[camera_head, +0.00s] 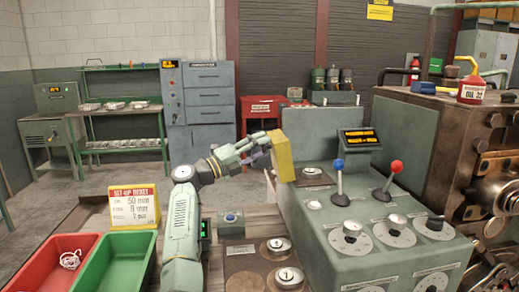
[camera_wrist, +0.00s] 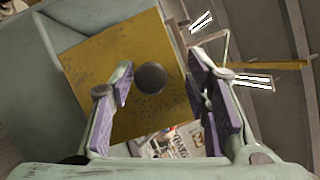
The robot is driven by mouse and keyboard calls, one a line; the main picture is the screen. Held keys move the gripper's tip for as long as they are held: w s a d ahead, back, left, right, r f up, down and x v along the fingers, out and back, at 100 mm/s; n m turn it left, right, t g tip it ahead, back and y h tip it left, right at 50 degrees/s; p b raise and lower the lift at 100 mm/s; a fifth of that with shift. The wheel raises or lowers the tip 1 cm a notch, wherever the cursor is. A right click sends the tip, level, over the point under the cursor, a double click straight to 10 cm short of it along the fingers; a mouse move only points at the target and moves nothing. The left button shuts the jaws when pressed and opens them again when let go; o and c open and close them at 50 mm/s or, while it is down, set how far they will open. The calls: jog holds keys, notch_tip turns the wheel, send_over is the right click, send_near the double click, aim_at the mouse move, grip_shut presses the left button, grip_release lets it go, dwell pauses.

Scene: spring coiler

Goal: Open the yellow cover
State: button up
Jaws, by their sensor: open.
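The yellow cover (camera_head: 281,157) is a flat square plate that stands steeply at the left edge of the grey-green control console, in the head view. In the wrist view the yellow cover (camera_wrist: 105,60) fills the middle, with a dark round knob (camera_wrist: 150,78) on its face. My gripper (camera_head: 266,143) is just left of the cover in the head view. In the wrist view my gripper (camera_wrist: 162,80) is open, with one purple-padded finger on each side of the knob. I cannot tell whether either finger touches it.
The console (camera_head: 340,235) carries a blue-knobbed lever (camera_head: 338,180), a red-knobbed lever (camera_head: 390,180) and several dials. A small display (camera_head: 359,139) stands behind them. A red bin (camera_head: 62,262) and a green bin (camera_head: 118,264) are at lower left, beside a set-up ticket sign (camera_head: 133,206).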

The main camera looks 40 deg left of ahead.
notch_tip(320, 180, up, 10)
dwell(0.3)
jog(key=shift+s+f, duration=0.1)
jog(key=shift+f, duration=0.1)
dwell(0.4)
